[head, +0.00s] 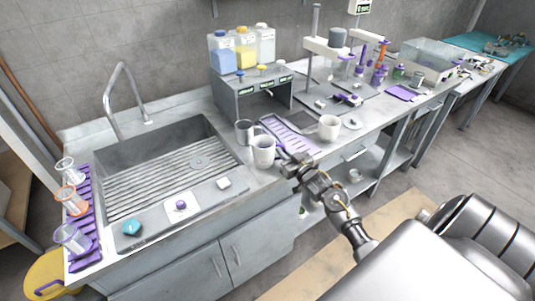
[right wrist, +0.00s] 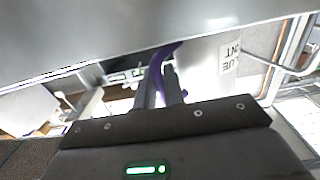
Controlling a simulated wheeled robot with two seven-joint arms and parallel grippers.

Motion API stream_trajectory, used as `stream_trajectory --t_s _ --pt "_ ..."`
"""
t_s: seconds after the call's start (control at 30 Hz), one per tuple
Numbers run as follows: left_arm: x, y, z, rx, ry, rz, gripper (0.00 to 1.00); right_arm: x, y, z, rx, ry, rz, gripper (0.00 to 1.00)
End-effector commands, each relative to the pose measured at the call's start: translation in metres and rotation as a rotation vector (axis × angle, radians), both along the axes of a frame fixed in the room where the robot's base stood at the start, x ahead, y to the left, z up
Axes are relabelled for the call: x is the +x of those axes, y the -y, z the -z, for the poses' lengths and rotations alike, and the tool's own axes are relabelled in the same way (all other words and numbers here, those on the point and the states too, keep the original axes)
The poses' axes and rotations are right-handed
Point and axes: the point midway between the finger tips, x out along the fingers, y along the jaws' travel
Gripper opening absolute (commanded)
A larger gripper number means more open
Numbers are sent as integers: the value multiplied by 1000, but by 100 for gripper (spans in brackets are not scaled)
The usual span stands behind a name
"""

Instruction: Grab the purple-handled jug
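A pale jug (head: 263,151) stands upright on the counter just right of the sink. In the right wrist view its purple handle (right wrist: 157,62) curves down between my two fingers, beside a pale body with an upside-down label (right wrist: 230,58). My right gripper (head: 287,160) is at the jug's right side, and its fingers (right wrist: 160,85) are close together on the handle. The fingers hide part of the handle, and the handle's colour is hard to make out in the head view. My left gripper is not in view.
A grey metal cup (head: 244,131) stands close behind the jug. A purple ribbed tray (head: 290,134) and another pale mug (head: 329,127) are to the right. The sink (head: 160,165) is to the left. A shelf with bottles (head: 250,90) stands behind.

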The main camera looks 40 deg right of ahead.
Motion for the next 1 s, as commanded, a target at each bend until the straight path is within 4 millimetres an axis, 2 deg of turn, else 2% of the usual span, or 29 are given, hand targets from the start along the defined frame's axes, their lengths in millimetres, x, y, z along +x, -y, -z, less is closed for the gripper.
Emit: stream_trajectory --t_s 0.67,1.0 --pt "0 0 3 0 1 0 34 0 0 -7 -2 3 0 0" --pt "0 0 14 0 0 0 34 -2 -2 -35 0 4 -1 0"
